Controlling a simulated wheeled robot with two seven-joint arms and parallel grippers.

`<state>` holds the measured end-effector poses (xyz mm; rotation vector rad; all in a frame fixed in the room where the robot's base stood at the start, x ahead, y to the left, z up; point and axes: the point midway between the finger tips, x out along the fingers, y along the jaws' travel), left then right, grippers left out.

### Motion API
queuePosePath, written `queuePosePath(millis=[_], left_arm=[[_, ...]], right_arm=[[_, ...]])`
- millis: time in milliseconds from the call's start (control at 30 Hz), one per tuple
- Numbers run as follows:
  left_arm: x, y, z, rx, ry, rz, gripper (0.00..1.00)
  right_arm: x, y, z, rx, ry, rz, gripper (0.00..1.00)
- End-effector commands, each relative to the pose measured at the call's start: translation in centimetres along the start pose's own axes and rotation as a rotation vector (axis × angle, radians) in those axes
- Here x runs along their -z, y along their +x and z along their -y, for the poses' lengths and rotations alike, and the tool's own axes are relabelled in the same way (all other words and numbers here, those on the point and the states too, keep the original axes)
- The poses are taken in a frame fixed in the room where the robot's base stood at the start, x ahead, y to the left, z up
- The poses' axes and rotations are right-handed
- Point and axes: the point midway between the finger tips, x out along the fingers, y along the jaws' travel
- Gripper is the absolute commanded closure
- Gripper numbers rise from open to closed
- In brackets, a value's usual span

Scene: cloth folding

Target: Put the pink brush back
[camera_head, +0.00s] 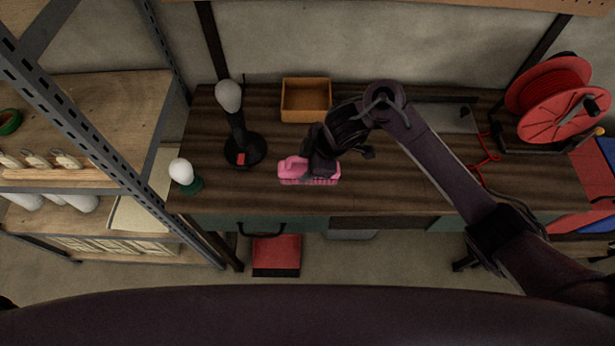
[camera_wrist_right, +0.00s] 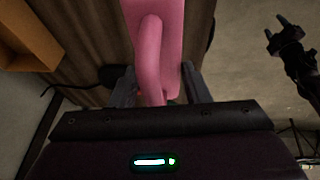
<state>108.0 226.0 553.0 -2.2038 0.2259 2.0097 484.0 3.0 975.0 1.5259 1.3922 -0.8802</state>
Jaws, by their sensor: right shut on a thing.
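The pink brush (camera_head: 296,170) is over the front middle part of the dark wooden table, with its bristles downward. My right gripper (camera_head: 318,168) is shut on the pink brush. In the right wrist view the brush's looped handle (camera_wrist_right: 151,60) shows between the two fingers of my right gripper (camera_wrist_right: 157,88). I cannot tell whether the bristles touch the tabletop.
An open wooden box (camera_head: 306,84) stands at the table's back. A black lamp-like stand (camera_head: 243,146) and a white bulb on a green base (camera_head: 182,171) are to the left. A red cable reel (camera_head: 553,92) is at the right. A metal shelf (camera_head: 95,115) stands left of the table.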

Motion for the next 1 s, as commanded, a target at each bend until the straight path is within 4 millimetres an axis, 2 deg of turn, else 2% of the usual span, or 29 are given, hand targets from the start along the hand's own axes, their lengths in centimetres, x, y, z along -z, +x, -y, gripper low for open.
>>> queuePosePath(millis=[167,433,867,900,1000], left_arm=[[0.0,0.0,0.4,0.005,0.002,0.0,0.5],[0.0,0.0,0.4,0.005,0.002,0.0,0.5],[-0.1,0.3,0.5,0.005,0.002,0.0,0.5],[-0.1,0.2,0.5,0.005,0.002,0.0,0.5],[-0.1,0.2,0.5,0.005,0.002,0.0,0.5]], right_arm=[[-0.5,1.3,0.2,0.001,0.001,-0.001,0.76],[-1.9,4.6,0.7,0.0,0.001,-0.001,0.76],[-2.1,5.3,0.7,-0.001,0.0,-0.001,0.76],[-2.1,5.2,0.7,-0.001,0.0,-0.001,0.52],[-2.1,5.2,0.8,0.0,0.0,-0.001,0.39]])
